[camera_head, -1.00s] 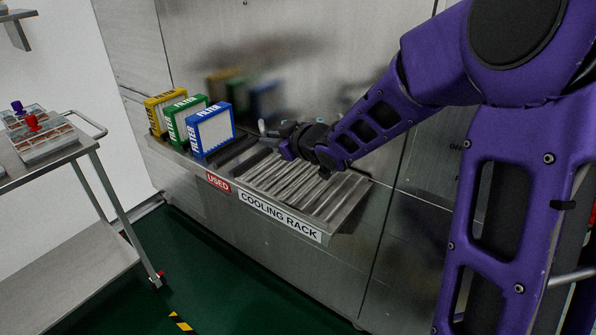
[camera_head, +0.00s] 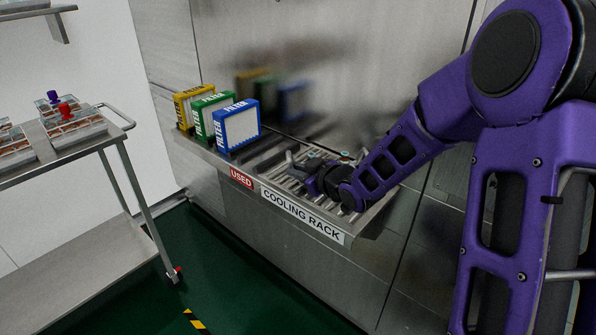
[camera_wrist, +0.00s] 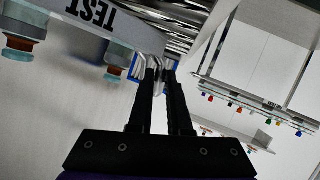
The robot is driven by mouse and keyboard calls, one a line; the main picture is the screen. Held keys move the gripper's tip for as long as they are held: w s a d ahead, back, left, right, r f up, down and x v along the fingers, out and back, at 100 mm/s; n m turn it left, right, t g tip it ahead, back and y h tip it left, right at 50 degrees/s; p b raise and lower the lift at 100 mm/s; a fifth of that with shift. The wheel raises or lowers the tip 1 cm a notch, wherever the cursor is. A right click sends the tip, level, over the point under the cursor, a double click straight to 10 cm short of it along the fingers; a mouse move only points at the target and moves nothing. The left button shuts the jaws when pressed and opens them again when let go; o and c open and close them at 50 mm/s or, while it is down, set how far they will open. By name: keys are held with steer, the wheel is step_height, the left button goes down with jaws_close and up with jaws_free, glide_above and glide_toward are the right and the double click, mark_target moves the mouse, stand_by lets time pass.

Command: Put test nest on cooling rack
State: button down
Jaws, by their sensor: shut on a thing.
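My gripper (camera_head: 306,170) is low over the ribbed cooling rack (camera_head: 375,207), a metal tray at the machine wall labelled COOLING RACK. In the wrist view my gripper's fingers (camera_wrist: 158,66) are close together, shut. The test nest (camera_wrist: 95,25) shows at upper left there, with upside-down TEST lettering and teal-and-brown round pieces beneath. I take it as the thing held, but the grip point is unclear. In the head view my gripper and arm hide most of it. I cannot tell whether it touches the rack.
Yellow (camera_head: 190,107), green (camera_head: 213,118) and blue (camera_head: 238,127) filter boxes stand on the ledge left of the rack, above the USED label (camera_head: 241,178). A metal cart (camera_head: 60,155) with trays stands at left.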

steer(key=c, duration=1.3)
jaws_free()
steer(key=shift+f, duration=0.15)
steer(key=o, duration=0.4)
steer(key=shift+o, duration=0.2)
steer(key=shift+r, duration=0.2)
steer(key=shift+s+d+r, duration=0.15)
steer(key=shift+s+d, duration=0.05)
steer(key=shift+d, duration=0.05)
steer(key=p+v, duration=0.2)
steer(key=v, duration=0.9)
steer(key=shift+s+p, duration=0.25)
steer(key=shift+p, duration=0.1)
